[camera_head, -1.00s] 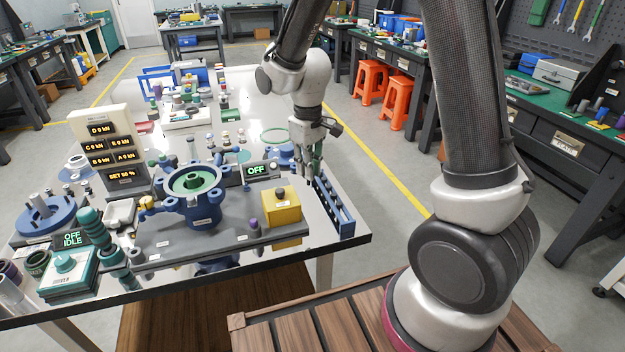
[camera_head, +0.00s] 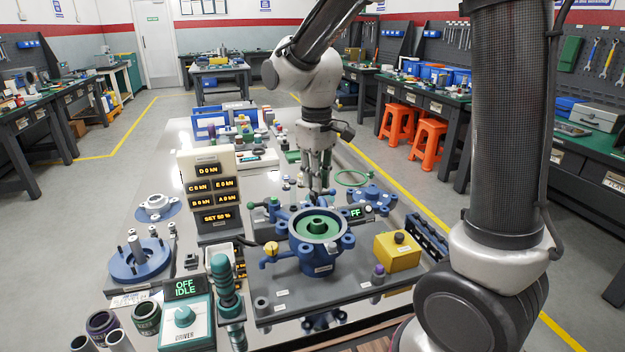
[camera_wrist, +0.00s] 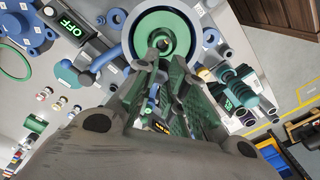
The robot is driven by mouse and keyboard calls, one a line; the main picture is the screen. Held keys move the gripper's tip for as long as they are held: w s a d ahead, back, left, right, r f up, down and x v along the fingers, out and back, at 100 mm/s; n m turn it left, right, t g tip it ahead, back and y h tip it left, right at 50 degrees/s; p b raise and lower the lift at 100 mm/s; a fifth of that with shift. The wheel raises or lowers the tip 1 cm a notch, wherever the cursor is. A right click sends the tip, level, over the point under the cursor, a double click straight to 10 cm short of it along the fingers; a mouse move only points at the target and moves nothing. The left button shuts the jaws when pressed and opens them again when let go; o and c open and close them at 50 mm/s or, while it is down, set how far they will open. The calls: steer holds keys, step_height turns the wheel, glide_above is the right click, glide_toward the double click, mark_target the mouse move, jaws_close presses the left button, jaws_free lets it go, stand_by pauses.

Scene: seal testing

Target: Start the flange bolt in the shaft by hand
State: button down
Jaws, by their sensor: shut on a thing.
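The blue housing (camera_head: 318,258) stands on a dark base plate, with a green ring and a central green shaft (camera_head: 317,226) with a dark hole. My gripper (camera_head: 318,192) points down just behind and above the housing in the head view. It is shut on a small grey part, seemingly the flange bolt (camera_wrist: 162,44), which shows between the fingertips in the wrist view. The fingers hide most of it. In that view the bolt overlaps the near side of the shaft's bore (camera_wrist: 168,36); I cannot tell whether they touch.
A yellow box (camera_head: 397,253) and a blue rack (camera_head: 427,237) stand right of the housing. A display panel (camera_head: 209,190) stands to its left. A teal driver unit (camera_head: 187,315) and a blue round fixture (camera_head: 139,262) are at front left. Small parts crowd the table behind.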

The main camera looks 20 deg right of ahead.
steer(key=shift+s, duration=0.25)
steer(key=shift+s+d+f, duration=0.1)
steer(key=shift+s+f, duration=0.05)
steer(key=shift+f, duration=0.05)
step_height(320, 180, down, 4)
steer(key=n, duration=1.2)
steer(key=shift+f, duration=0.85)
steer(key=shift+f, duration=1)
stand_by(1.0)
